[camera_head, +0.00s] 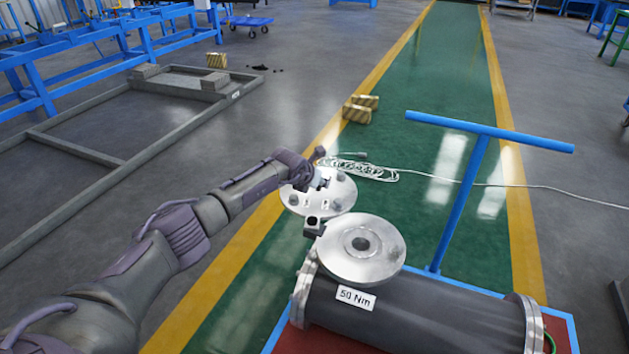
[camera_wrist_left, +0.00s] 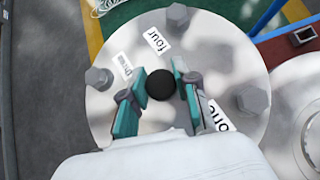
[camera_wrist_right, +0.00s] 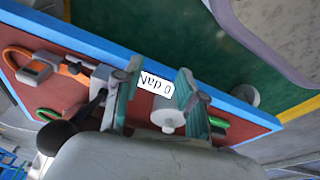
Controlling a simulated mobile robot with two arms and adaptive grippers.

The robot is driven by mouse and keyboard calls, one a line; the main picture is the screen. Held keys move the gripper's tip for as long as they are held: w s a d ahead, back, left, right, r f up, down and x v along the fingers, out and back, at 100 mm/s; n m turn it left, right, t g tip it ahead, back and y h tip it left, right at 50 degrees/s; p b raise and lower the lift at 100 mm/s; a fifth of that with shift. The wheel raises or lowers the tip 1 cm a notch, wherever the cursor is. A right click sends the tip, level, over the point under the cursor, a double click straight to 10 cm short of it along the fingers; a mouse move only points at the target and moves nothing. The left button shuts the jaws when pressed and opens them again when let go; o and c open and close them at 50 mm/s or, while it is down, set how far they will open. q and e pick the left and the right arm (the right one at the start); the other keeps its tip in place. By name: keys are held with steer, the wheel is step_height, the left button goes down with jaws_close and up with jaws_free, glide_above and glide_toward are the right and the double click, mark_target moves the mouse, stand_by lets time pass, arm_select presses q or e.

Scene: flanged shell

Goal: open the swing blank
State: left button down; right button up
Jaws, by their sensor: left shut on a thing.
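The swing blank (camera_head: 340,197) is a round metal plate with hex bolts and small labels. It stands out beyond the far left side of the shell's flange (camera_head: 385,262), whose face and central hole are uncovered. The blank fills much of the left wrist view (camera_wrist_left: 215,50), with labels reading "four" and "one". My left gripper (camera_wrist_left: 160,88) is shut on a black knob (camera_wrist_left: 160,84) near the blank's middle. The dark cylindrical shell (camera_head: 440,312) carries a "50 Nm" label. My right gripper (camera_wrist_right: 155,92) is open, over a red, blue-edged cart top (camera_wrist_right: 65,95).
On the cart top are an orange-handled tool (camera_wrist_right: 35,68), a "0 daN" label (camera_wrist_right: 154,83) and a pale round part (camera_wrist_right: 168,116). A blue T-handle (camera_head: 460,190) rises behind the shell. A white cable (camera_head: 365,171) lies on the green floor lane beyond the blank.

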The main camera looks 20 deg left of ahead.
arm_select(q)
steer(key=shift+a, duration=0.25)
arm_select(e)
steer(key=shift+s+f, duration=0.1)
steer(key=shift+f, duration=0.3)
arm_select(q)
steer(key=c, duration=0.8)
jaws_free()
steer(key=shift+s, duration=0.1)
steer(key=shift+c, duration=0.2)
steer(key=shift+r, duration=0.1)
steer(key=v, duration=1.2)
steer(key=shift+d, duration=0.2)
